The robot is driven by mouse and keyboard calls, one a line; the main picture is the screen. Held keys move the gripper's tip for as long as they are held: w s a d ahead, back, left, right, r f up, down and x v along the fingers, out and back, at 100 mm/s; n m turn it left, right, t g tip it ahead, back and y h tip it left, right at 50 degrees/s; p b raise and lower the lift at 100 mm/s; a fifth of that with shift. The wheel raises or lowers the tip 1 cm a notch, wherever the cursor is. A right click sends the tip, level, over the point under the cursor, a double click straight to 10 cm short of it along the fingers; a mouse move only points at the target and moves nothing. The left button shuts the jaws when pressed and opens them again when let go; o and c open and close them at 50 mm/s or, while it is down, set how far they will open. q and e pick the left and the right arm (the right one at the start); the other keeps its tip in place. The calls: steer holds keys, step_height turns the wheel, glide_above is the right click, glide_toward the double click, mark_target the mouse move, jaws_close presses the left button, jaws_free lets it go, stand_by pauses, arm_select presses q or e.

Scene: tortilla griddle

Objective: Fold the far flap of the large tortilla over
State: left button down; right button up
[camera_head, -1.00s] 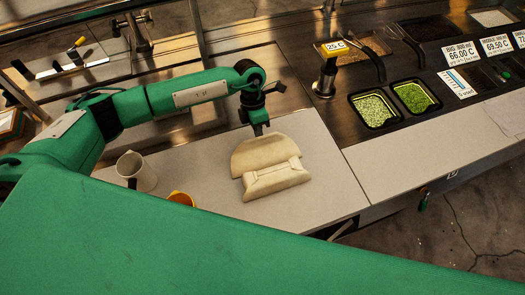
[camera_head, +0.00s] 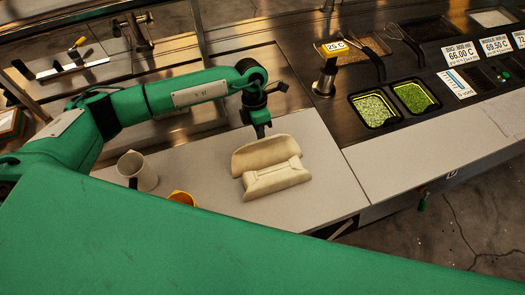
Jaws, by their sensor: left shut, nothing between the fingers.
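The large tortilla (camera_head: 270,165) lies on the pale counter, partly folded. Its near part is folded into a thick, boxy bundle. Its far flap (camera_head: 262,152) stands raised and curls toward the bundle, with a gap between them. My left gripper (camera_head: 260,131) points down at the far edge of the flap, shut and with nothing between its fingers. Its fingertips are small and partly hidden behind the flap, so I cannot tell whether they touch it. My right gripper is not in view.
A white mug (camera_head: 140,171) and an orange cup (camera_head: 182,198) stand left of the tortilla. A metal dispenser (camera_head: 326,77) and food bins (camera_head: 374,109) with green contents are at the right. The counter (camera_head: 335,180) right of the tortilla is clear.

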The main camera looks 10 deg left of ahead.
mark_target(264, 142)
arm_select(q)
steer(key=shift+s+d+f, duration=0.45)
steer(key=shift+s+f, duration=0.05)
steer(key=shift+s, duration=0.3)
steer(key=shift+s+d+r, duration=0.15)
steer(key=shift+s+d, duration=0.05)
steer(key=shift+s, duration=0.2)
steer(key=shift+d, duration=0.1)
steer(key=shift+d+r, duration=0.1)
steer(key=shift+d, duration=0.1)
steer(key=shift+s+d+r, duration=0.15)
steer(key=shift+d, duration=0.05)
steer(key=shift+a, duration=0.3)
steer(key=shift+s+d+r, duration=0.1)
steer(key=shift+s+d, duration=0.2)
steer(key=shift+s, duration=0.05)
